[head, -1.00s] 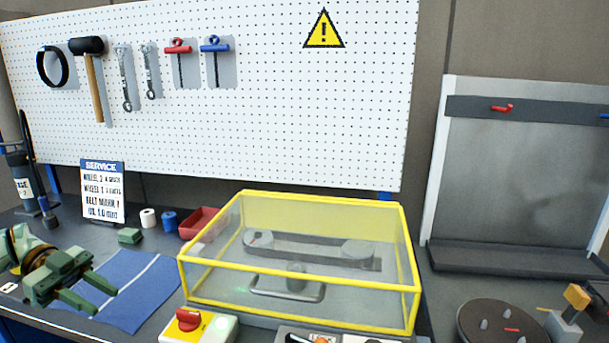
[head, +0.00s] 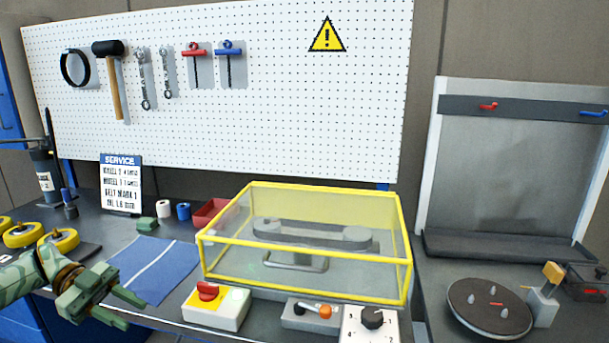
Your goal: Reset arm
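My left gripper (head: 122,305) is green and shows at the lower left in the head view. Its two fingers are apart with nothing between them. It is in front of the blue mat (head: 152,268), near the bench's front edge. My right gripper is not in view.
A yellow-framed clear cover (head: 305,290) stands mid-bench over a belt unit. In front are a red-knob switch box (head: 216,306), a lever box (head: 309,314) and a dial box (head: 370,325). Yellow wheels (head: 58,241) are at left. A round dark plate (head: 489,306) is at right.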

